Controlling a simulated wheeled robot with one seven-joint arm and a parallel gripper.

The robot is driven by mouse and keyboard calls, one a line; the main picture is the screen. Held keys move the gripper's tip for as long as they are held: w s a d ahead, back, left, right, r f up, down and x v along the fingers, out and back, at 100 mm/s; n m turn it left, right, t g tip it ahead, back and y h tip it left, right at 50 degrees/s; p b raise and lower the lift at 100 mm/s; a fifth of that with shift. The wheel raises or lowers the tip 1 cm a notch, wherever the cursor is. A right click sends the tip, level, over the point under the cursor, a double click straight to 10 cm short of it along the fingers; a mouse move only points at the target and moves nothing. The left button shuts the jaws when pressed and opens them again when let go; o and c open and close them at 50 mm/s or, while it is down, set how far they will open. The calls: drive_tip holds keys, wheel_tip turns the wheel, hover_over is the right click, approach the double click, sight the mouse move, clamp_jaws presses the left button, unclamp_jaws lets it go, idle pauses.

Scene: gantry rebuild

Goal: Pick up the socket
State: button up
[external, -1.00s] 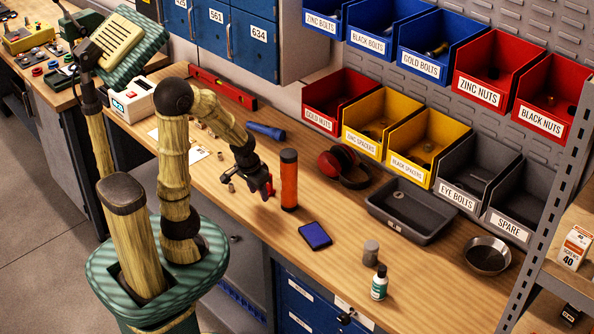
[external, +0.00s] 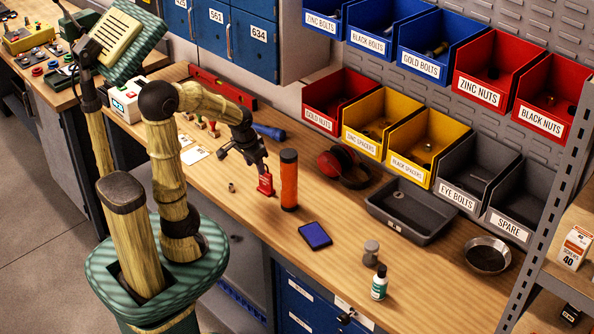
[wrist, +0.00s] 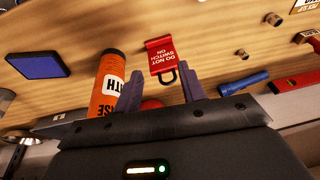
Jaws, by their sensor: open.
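A small brownish metal cylinder, which looks like the socket (external: 231,187), stands on the bench left of my gripper in the external view. In the wrist view it appears to be the cylinder (wrist: 273,19) at the upper right, outside the fingers. A smaller similar piece (wrist: 242,53) lies near it; I cannot be sure which is the socket. My gripper (external: 262,168) is open and empty above the bench. In the wrist view its two fingers (wrist: 160,88) point toward a red padlock tag (wrist: 160,55) reading "DO NOT SWITCH ON".
An orange cylinder (external: 289,180) stands close right of my gripper. A blue flashlight (external: 268,132) and red ear muffs (external: 343,166) lie behind. Bench around the socket is mostly clear.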

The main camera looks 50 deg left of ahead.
drive_tip(key=w+a+m+t+y+p, duration=0.1)
drive_tip(key=w+a+m+t+p, duration=0.15)
drive_tip(key=a, duration=1.05)
drive_tip(key=w+a+m+t+y+p, duration=0.15)
drive_tip(key=a+p, duration=0.25)
drive_tip(key=a, duration=0.8)
drive_tip(key=s+d+m+t+h+p, duration=0.2)
drive_tip(key=s+h+p, duration=0.3)
drive_tip(key=s, duration=0.5)
drive_tip(key=s+d+m+t+h+p, duration=0.1)
drive_tip(key=s+d+m+h+p, duration=0.1)
drive_tip(key=s+h, duration=0.65)
drive_tip(key=shift+y, duration=0.7)
drive_tip(key=f, duration=0.1)
drive_tip(key=s+f, duration=0.1)
drive_tip(key=f, duration=0.1)
drive_tip(key=s+f, duration=0.1)
drive_tip(key=f, duration=0.1)
drive_tip(key=shift+s+d, duration=0.1)
drive_tip(key=shift+s, duration=0.15)
drive_tip(key=shift+w+f, duration=0.1)
